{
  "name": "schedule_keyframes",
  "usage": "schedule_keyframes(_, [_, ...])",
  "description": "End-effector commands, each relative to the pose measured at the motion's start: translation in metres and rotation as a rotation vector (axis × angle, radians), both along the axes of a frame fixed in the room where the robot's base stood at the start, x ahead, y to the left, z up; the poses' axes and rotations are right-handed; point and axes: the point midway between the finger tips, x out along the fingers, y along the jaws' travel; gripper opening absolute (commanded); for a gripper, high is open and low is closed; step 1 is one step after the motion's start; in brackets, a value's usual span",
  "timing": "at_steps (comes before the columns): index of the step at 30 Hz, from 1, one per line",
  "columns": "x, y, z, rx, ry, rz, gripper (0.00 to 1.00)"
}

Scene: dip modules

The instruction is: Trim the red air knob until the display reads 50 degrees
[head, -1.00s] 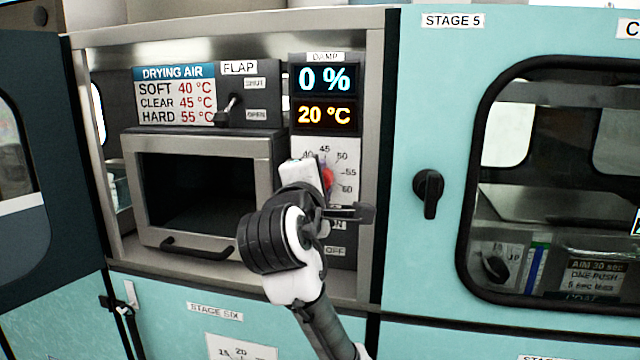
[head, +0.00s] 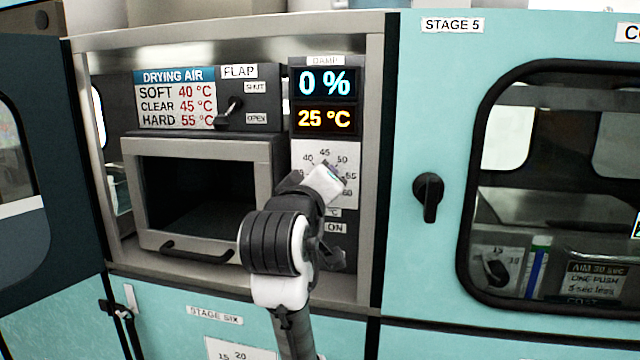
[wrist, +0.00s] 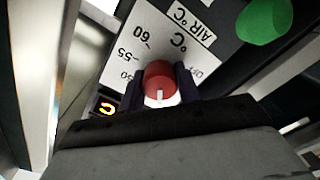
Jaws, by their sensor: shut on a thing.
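The red air knob (wrist: 158,75) shows in the wrist view between the two dark fingers of my gripper (wrist: 160,88), which is shut on it. A white pointer mark shows on the knob, and the white dial plate (wrist: 125,68) shows marks 50, 55 and 60. In the head view my gripper (head: 325,183) covers the knob and part of the dial plate (head: 312,150). The temperature display (head: 325,119) reads 25 °C in orange.
The damp display (head: 324,82) above reads 0 %. A drying air card (head: 174,97) lists soft 40, clear 45, hard 55 °C. A flap lever (head: 230,108) is left of the displays. A green button (wrist: 264,20) sits near the dial in the wrist view.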

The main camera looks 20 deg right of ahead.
Motion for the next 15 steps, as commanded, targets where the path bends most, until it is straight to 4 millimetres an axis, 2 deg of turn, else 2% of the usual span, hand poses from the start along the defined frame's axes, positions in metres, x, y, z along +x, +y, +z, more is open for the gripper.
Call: schedule_keyframes(15, [0.0006, 0.0009, 0.0011, 0.406, -0.276, 0.003, 0.11])
